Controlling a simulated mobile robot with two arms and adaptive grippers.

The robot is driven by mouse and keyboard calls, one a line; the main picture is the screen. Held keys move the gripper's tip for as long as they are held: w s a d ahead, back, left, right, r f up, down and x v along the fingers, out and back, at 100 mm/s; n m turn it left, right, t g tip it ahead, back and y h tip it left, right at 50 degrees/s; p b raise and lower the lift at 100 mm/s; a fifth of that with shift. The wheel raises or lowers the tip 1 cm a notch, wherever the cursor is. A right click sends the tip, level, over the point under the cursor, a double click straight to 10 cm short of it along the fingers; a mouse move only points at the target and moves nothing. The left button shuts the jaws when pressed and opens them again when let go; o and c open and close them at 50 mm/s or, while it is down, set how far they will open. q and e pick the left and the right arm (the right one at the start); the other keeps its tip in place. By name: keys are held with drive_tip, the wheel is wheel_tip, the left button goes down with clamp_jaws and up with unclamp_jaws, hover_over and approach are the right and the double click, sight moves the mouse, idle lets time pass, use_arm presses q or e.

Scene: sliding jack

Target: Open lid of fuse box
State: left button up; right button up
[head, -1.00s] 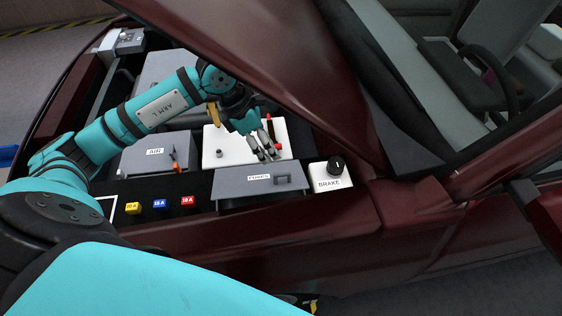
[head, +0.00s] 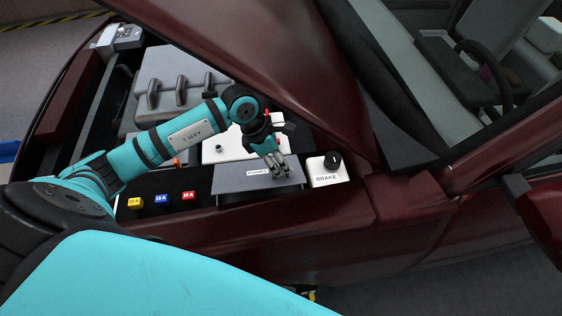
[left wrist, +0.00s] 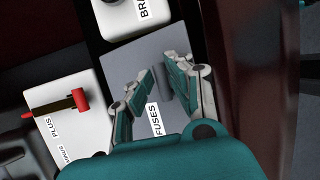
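The fuse box (head: 240,178) is a grey box with a flat lid and a FUSES label, at the front edge of the engine bay. Its lid is down. In the left wrist view the lid (left wrist: 125,62) fills the middle, with a raised grey handle (left wrist: 165,88) on it. My left gripper (head: 279,172) is over the right part of the lid, pointing down. In the left wrist view its fingers (left wrist: 162,68) are apart, one on each side of the handle; contact with it is not clear. My right gripper is not in view.
A white BRAKE box (head: 326,172) with a black knob stands right of the fuse box. A white battery (head: 222,148) lies behind. Yellow (head: 135,203), blue (head: 162,200) and red (head: 189,196) fuses sit left. The raised hood (head: 250,70) hangs above my arm.

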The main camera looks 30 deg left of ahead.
use_arm(q)
clamp_jaws()
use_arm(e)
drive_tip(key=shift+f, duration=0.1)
